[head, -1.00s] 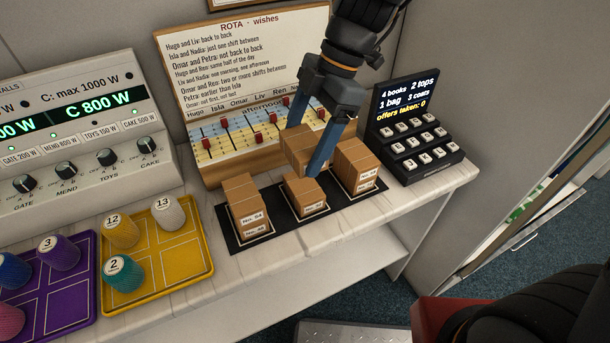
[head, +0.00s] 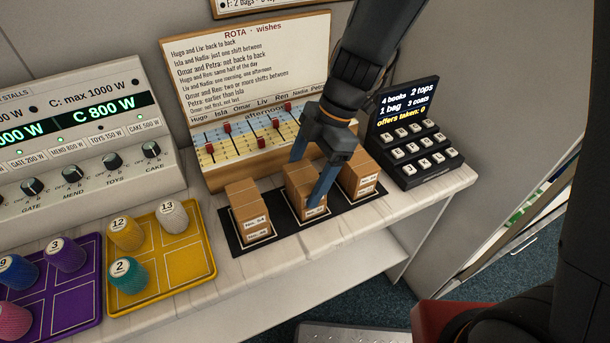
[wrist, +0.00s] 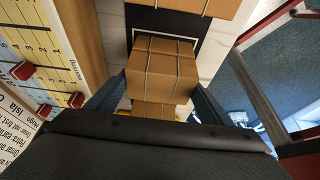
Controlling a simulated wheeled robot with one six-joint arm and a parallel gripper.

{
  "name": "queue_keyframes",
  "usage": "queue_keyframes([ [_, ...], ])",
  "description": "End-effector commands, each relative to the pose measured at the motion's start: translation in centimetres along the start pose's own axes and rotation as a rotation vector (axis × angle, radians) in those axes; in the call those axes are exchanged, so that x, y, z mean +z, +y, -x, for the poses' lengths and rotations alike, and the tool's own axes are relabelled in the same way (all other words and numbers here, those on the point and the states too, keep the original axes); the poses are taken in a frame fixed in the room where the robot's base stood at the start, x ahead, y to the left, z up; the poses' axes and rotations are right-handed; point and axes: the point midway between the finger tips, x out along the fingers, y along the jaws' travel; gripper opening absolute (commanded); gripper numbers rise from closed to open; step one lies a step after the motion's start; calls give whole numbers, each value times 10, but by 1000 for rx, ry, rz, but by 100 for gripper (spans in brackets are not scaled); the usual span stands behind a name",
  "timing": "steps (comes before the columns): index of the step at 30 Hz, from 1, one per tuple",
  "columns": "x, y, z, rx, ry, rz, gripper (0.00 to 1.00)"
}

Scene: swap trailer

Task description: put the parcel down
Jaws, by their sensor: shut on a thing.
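The parcel (head: 300,173), a brown cardboard box tied with string, is between my gripper's blue fingers (head: 308,182). My gripper is shut on it. It is level and directly over the lower parcel (head: 314,213) in the middle of the black mat (head: 284,225). It looks to be resting on it, though I cannot tell if a small gap remains. The near finger hides part of both boxes. In the wrist view the held parcel (wrist: 162,68) fills the space between the fingers.
Stacked parcels stand close on the left (head: 246,205) and right (head: 360,175) of the mat. The rota board (head: 245,60) is behind, the keypad (head: 415,140) to the right. The counter's front edge is near.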

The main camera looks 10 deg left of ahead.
Motion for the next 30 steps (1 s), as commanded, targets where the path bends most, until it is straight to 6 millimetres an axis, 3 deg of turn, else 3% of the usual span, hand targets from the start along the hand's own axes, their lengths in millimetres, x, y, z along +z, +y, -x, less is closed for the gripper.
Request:
queue_keyframes([
  [3, 1, 0, -3, 0, 0, 1, 49],
  [4, 1, 0, -3, -1, 0, 0, 79],
  [7, 1, 0, -2, 0, 0, 0, 93],
  [20, -1, 0, 4, 2, 0, 1, 93],
  [30, 0, 2, 70, 5, -1, 2, 93],
])
